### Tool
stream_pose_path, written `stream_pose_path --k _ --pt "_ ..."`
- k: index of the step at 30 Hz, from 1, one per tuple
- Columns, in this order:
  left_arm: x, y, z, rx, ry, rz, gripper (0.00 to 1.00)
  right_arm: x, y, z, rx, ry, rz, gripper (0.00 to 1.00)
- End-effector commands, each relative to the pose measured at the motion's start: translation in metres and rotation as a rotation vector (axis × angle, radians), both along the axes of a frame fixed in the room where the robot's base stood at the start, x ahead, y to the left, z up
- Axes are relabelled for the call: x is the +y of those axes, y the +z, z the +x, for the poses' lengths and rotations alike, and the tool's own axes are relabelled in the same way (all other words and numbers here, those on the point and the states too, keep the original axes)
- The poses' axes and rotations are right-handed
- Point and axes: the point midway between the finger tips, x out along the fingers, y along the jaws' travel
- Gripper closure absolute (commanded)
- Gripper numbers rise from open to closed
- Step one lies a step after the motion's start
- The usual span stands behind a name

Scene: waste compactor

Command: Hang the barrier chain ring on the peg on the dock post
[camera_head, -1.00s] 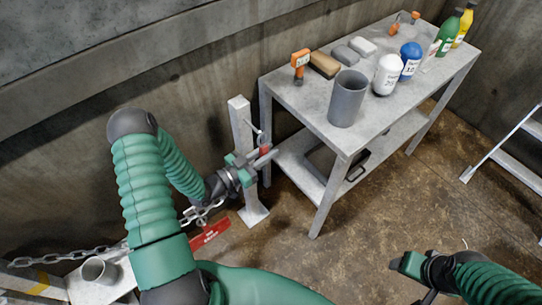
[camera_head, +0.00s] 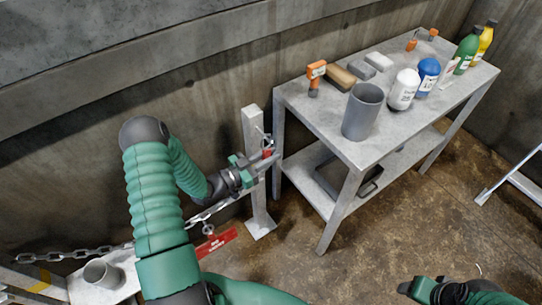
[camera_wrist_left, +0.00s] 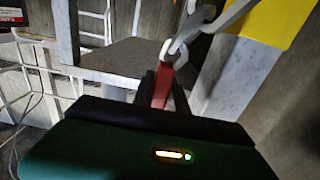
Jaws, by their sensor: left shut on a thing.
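My left gripper (camera_head: 264,162) is shut on a small red piece (camera_head: 267,154) beside the upper part of the pale dock post (camera_head: 259,207). In the left wrist view the red piece (camera_wrist_left: 162,86) stands between the fingers, with a pale ring (camera_wrist_left: 168,51) at its top end. Chain links (camera_wrist_left: 203,24) lead up and right from the ring, close to a pale surface with a yellow band. The peg is too small and covered to make out clearly, and I cannot tell whether the ring touches it. My right gripper (camera_head: 415,288) is at the lower right, away from the post.
The barrier chain (camera_head: 85,253) runs along the wall at left, with a red sign (camera_head: 216,243) hanging under it. A grey metal table (camera_head: 330,122) with bottles, a grey cup (camera_head: 363,112) and tools stands just right of the post. The floor in front is clear.

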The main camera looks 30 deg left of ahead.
Motion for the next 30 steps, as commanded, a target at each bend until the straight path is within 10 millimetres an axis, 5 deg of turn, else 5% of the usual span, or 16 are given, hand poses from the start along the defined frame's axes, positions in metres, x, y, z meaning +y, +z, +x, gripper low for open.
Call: stream_pose_path --k 11,12,18,30 --pt "0.000 0.000 0.000 0.000 0.000 0.000 1.00 0.000 0.000 0.000 0.000 0.000 0.000 0.34" --pt "0.000 0.000 0.000 0.000 0.000 0.000 0.81 0.000 0.000 0.000 0.000 0.000 0.000 0.34" --pt "0.000 0.000 0.000 0.000 0.000 0.000 0.57 0.000 0.000 0.000 0.000 0.000 0.000 0.34" --pt "0.005 0.000 -0.010 0.002 0.002 0.001 0.57 0.000 0.003 0.000 0.000 0.000 0.000 0.34"
